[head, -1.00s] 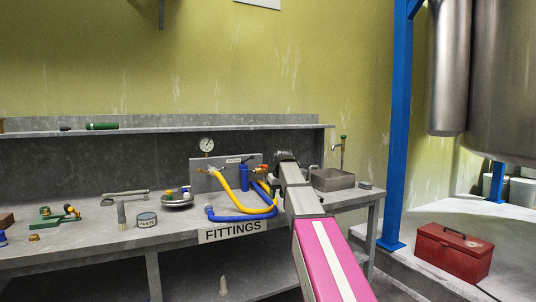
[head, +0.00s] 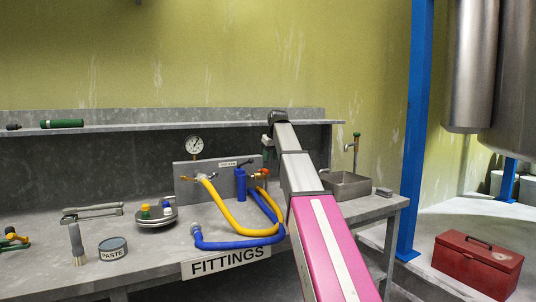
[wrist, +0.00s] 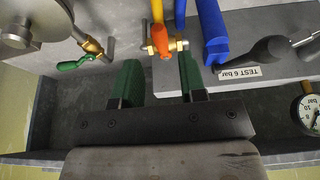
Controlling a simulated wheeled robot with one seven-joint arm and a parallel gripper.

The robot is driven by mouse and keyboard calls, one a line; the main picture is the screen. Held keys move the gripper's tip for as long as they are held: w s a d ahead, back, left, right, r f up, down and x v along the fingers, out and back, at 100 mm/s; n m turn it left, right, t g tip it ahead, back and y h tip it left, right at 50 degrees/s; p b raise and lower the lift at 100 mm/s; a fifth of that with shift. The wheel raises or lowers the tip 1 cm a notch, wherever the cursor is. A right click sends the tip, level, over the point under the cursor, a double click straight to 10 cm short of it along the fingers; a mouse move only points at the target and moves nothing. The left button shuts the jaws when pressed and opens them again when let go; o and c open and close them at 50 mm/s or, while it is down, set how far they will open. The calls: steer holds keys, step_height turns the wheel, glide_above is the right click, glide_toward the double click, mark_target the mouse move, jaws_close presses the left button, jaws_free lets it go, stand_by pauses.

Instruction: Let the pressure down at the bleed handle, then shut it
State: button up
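The orange handle (wrist: 162,45) sits on a brass fitting between the yellow and blue hoses; I take it as the bleed handle. It also shows in the head view (head: 262,175) at the right of the test panel (head: 190,188). My gripper (wrist: 160,80) has two green fingers, apart and empty, with the orange handle in line with the gap beyond their tips. I cannot tell whether they touch it. In the head view my gripper (head: 268,145) is above the panel's right end, partly hidden by my arm. The gauge (head: 194,146) stands above the panel; its reading is unclear.
A blue pump (head: 240,184) with a black lever (wrist: 262,50) stands beside the handle. A green-handled brass valve (wrist: 78,62) is on the other side in the wrist view. Yellow (head: 228,217) and blue (head: 232,243) hoses loop across the bench. A sink (head: 347,186) is at right.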

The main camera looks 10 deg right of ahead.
mark_target(264, 170)
steer(key=shift+w+x, duration=0.2)
steer(key=shift+x, duration=1.9)
steer(key=shift+w+x, duration=0.25)
steer(key=shift+x, duration=1.8)
steer(key=shift+r, duration=0.2)
steer(key=c, duration=0.5)
